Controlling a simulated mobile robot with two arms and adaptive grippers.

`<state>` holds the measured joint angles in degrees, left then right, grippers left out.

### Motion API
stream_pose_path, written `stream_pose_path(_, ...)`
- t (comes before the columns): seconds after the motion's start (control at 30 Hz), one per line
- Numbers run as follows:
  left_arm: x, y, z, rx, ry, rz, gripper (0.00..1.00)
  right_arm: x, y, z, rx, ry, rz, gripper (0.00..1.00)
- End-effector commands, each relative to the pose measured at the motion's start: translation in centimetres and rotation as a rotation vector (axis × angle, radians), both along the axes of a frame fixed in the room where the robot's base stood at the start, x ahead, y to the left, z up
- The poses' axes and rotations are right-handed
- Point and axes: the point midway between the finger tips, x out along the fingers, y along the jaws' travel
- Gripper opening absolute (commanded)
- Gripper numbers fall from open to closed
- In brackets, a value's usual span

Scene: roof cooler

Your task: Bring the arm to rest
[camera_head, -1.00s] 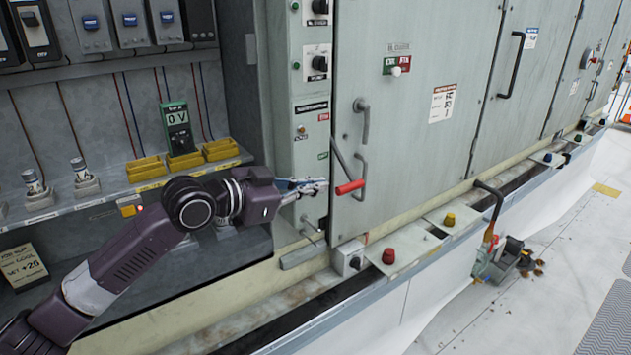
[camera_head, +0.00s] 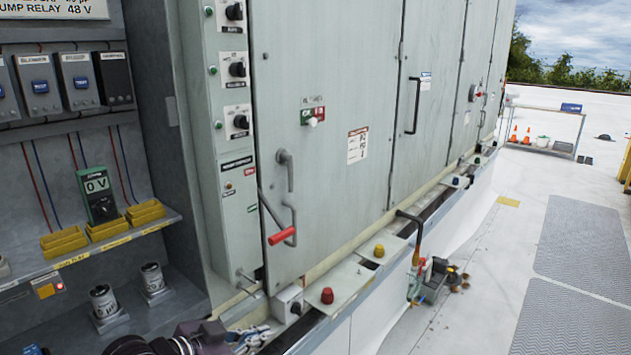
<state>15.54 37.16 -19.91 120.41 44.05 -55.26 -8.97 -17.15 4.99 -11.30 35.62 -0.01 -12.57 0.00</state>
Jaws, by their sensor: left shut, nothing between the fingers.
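My left gripper (camera_head: 252,338) is at the bottom edge of the head view, partly cut off by the frame. It is shut and empty, low in front of the cabinet's base ledge. The dark purple wrist of my left arm (camera_head: 200,340) shows beside it. The red-handled lever (camera_head: 281,236) on the grey cabinet door (camera_head: 340,190) is above the gripper and apart from it. My right gripper does not show.
A shelf with yellow bins (camera_head: 108,228) and a green meter (camera_head: 97,195) is at the left. A small pump-like unit (camera_head: 437,281) sits on the roof floor. Open floor lies at the right.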

Motion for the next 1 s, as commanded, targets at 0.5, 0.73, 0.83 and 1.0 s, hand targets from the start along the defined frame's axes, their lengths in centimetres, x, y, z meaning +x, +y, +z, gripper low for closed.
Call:
stream_pose_path(0.5,-20.6,3.7,-16.9,0.137,0.520,0.381,0.00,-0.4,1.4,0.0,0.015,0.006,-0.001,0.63)
stream_pose_path(0.73,-28.1,6.8,-19.2,0.195,0.692,0.549,0.00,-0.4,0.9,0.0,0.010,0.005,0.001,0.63)
stream_pose_path(0.83,-29.9,7.7,-20.4,0.217,0.740,0.597,0.00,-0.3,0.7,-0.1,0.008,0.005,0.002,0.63)
stream_pose_path(1.0,-28.8,7.5,-24.7,0.226,0.752,0.589,0.00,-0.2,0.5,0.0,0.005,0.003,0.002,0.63)
